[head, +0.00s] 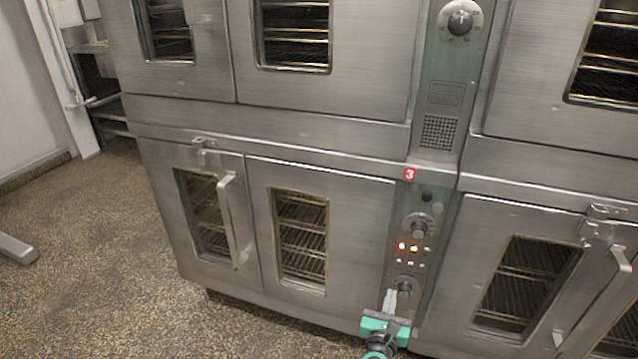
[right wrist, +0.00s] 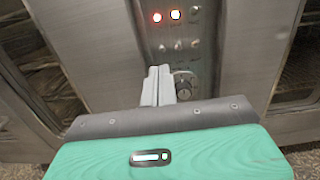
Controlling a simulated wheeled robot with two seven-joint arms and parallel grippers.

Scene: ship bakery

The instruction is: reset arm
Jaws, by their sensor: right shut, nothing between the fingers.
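My right gripper (head: 391,299) comes in from the bottom of the head view, with a green body and pale fingers. Its fingers are shut with nothing between them. They are in front of the lower oven control panel (head: 413,240), close to its lowest knob (head: 404,287). In the right wrist view the shut fingers (right wrist: 158,85) point at the panel, just left of the knob (right wrist: 183,86). I cannot tell whether they touch it. My left gripper is not in view.
A steel oven bank fills the view. The lower left oven (head: 330,170) has closed doors and a vertical handle (head: 228,220). The right oven (head: 466,225) has a protruding handle (head: 600,295). Lit indicators (head: 408,247) show on the panel. Speckled floor (head: 90,240) is open at left.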

